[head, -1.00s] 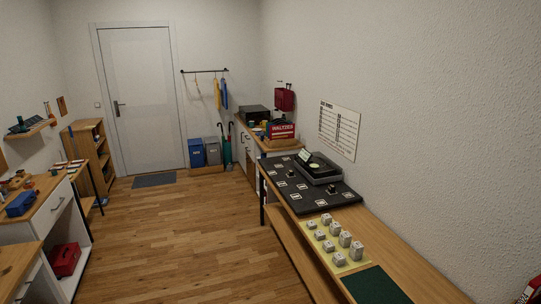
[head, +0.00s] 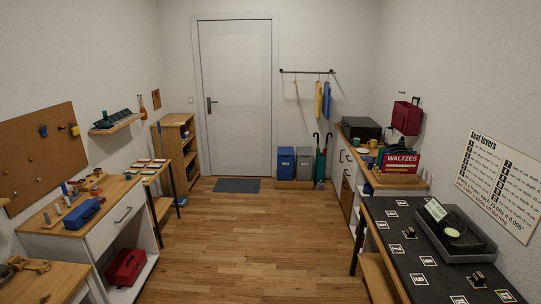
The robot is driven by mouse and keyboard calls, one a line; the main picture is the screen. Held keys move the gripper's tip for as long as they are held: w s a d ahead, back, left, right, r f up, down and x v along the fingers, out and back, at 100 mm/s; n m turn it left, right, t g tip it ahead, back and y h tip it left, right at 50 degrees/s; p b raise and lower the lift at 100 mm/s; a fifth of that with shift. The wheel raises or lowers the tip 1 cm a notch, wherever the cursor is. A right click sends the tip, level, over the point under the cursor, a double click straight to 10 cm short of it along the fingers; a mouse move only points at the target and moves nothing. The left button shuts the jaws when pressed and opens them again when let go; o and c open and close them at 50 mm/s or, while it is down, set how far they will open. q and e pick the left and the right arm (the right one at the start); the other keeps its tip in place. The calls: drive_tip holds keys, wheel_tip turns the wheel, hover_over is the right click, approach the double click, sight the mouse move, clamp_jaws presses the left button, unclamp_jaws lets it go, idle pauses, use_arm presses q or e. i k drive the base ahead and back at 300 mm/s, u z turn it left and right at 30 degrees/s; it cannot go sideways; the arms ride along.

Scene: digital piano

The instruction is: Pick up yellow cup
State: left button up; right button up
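A small yellow item (head: 372,143), which looks like a cup, stands on the far right counter (head: 349,153) beside a small teal cup (head: 355,142). It is too small and distant to make out in detail. Neither of my grippers is in the head view, and nothing held can be seen.
A red box marked WALTZES (head: 401,161) stands at the counter's near end. Workbenches (head: 112,226) line the left.

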sight(373, 143)
drive_tip(key=u, duration=0.25)
drive_tip(key=i, duration=2.05)
drive_tip(key=u, duration=0.2)
drive_tip(key=i, duration=2.1)
drive_tip(key=z, duration=0.3)
drive_tip(key=i, duration=2)
drive_tip(key=z, duration=1.4)
drive_tip(key=i, duration=1.8)
drive_tip(key=z, duration=0.85)
